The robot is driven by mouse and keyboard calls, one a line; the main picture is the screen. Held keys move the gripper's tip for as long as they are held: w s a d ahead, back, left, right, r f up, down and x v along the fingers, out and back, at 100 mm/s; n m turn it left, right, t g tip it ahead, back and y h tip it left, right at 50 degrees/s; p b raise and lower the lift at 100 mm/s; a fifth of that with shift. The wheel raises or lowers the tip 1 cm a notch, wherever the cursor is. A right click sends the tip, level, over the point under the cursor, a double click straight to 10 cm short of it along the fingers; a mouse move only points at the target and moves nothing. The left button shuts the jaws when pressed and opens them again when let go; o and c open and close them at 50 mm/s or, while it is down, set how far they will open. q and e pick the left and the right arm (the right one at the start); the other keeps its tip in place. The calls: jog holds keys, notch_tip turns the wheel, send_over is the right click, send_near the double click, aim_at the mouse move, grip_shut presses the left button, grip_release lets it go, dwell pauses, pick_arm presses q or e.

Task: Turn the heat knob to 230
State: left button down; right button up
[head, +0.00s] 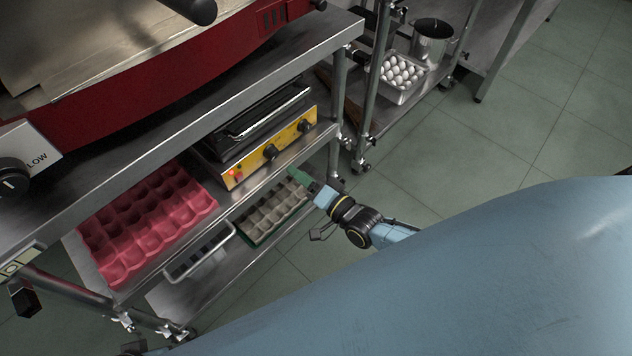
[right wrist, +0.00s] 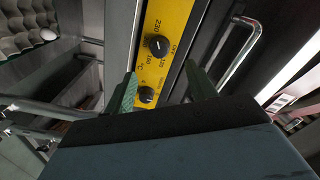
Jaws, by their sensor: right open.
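A yellow control panel (head: 280,150) with two black knobs fronts a dark grill on the cart's middle shelf. In the right wrist view, the upper black knob (right wrist: 157,45) has "230" printed beside it and smaller numbers around it; its pale mark is too small to read surely. The other black knob (right wrist: 146,95) sits lower on the panel. My right gripper (right wrist: 160,70) is open, its green fingers on either side of the panel, apart from the upper knob. In the head view the right gripper (head: 300,177) is just in front of the panel. My left gripper is not in view.
A red egg tray (head: 150,215) lies left of the grill. A grey tray (head: 268,216) and a wire-handled rack (head: 200,255) are below. A large red appliance (head: 150,105) stands on top. Eggs (head: 400,75) and a pot (head: 432,42) are farther back. Floor at right is clear.

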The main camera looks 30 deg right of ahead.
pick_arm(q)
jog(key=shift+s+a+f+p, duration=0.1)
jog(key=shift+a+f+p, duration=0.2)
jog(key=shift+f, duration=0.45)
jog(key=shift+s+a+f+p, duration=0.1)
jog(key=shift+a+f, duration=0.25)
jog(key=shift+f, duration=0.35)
pick_arm(e)
jog(key=shift+v, duration=2.3)
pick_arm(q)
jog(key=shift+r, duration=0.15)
pick_arm(e)
jog(key=shift+r, duration=0.15)
